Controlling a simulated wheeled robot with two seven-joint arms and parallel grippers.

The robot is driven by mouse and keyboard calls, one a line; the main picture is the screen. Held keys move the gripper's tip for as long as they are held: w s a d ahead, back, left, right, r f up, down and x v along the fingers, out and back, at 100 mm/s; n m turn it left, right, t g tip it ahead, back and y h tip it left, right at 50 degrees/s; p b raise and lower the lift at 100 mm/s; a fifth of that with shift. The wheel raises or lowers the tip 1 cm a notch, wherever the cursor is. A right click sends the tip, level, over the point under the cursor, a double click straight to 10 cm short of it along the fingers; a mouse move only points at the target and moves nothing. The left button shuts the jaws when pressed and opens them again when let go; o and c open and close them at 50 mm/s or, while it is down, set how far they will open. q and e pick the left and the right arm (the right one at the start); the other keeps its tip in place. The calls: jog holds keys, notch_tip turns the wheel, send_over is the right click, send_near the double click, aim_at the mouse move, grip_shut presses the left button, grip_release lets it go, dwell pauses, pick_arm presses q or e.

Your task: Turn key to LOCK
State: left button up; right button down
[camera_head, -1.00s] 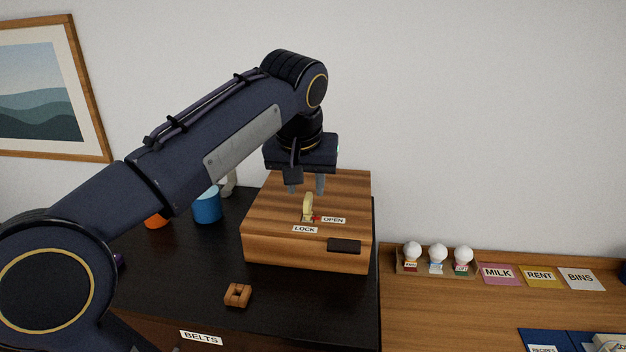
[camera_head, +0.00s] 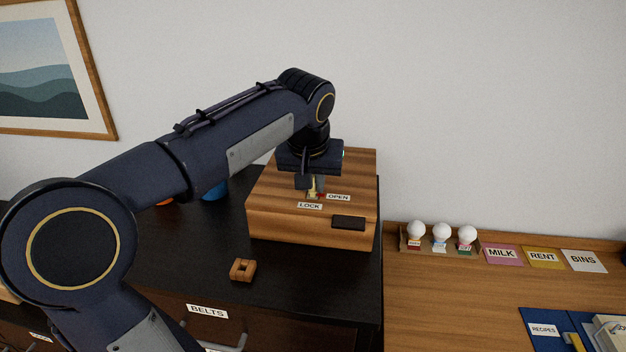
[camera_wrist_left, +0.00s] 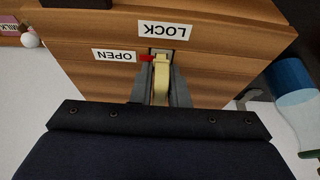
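The brass-yellow key (camera_wrist_left: 161,82) stands upright in the top of a wooden box (camera_head: 270,215). In the head view the key (camera_head: 312,190) is partly hidden by my gripper. A red pointer (camera_wrist_left: 146,58) at its base points toward the OPEN label (camera_wrist_left: 114,55). The LOCK label (camera_wrist_left: 164,30) lies at a right angle to that; the OPEN label (camera_head: 339,197) and LOCK label (camera_head: 310,206) also show in the head view. My left gripper (camera_head: 312,186) points down over the box, its fingers close against both sides of the key. My right gripper is not in view.
A small wooden block (camera_head: 243,270) lies on the dark cabinet top in front of the box. A blue cup (camera_head: 214,191) stands behind my left arm. A rack of white bulbs (camera_head: 441,232) and several label cards stand on the desk at right.

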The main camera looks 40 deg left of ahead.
pick_arm(q)
grip_shut()
jog(key=shift+m+h, duration=0.6)
jog(key=shift+m, duration=0.9)
jog(key=shift+t+p, duration=0.3)
jog(key=shift+m, duration=0.5)
jog(key=shift+m+h+p, duration=0.3)
jog(key=shift+m+h, duration=0.2)
jog(key=shift+m, duration=0.5)
jog(key=shift+m+h+p, duration=0.35)
jog(key=shift+m+h, duration=0.25)
jog(key=shift+m, duration=0.9)
